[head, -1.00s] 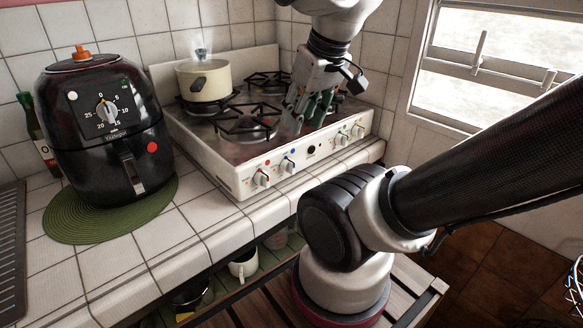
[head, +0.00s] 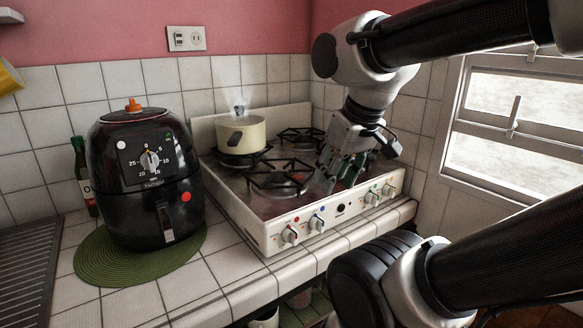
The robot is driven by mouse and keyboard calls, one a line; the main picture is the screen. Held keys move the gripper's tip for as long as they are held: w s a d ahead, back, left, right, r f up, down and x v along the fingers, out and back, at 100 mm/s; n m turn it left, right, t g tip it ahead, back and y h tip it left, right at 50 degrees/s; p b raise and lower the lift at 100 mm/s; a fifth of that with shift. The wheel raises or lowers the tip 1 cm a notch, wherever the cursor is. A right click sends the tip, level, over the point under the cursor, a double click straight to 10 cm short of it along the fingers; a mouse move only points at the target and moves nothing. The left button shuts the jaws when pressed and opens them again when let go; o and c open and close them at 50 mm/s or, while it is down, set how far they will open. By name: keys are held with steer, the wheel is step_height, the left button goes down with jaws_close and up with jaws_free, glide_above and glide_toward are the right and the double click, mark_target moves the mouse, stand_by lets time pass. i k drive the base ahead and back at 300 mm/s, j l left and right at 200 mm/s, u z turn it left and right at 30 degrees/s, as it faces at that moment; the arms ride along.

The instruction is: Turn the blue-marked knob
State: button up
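The blue-marked knob (head: 316,223) is white and sits second from the left on the stove's front panel, with a blue dot (head: 322,209) above it. Next to it on the left is the red-marked knob (head: 290,235). My gripper (head: 338,186) is over the front of the stove top, pointing down, behind and above the blue-marked knob. Its fingers look spread, with nothing between them, and it is not touching any knob. No part of the blue-marked knob is hidden.
The stove (head: 269,232) carries a cream pot (head: 242,134) with rising vapour at its back left. Two more knobs (head: 381,196) are on the right of the panel. A black air fryer (head: 139,185) stands on a green mat (head: 91,270) to the left. The window (head: 520,125) is at right.

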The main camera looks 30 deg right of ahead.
mark_target(317, 222)
steer(key=k+j, duration=0.15)
steer(key=j, duration=0.15)
steer(key=k+j, duration=0.15)
steer(key=j, duration=0.2)
steer(key=k+j, duration=0.15)
steer(key=j, duration=0.15)
steer(key=k+j, duration=0.15)
steer(key=j, duration=0.2)
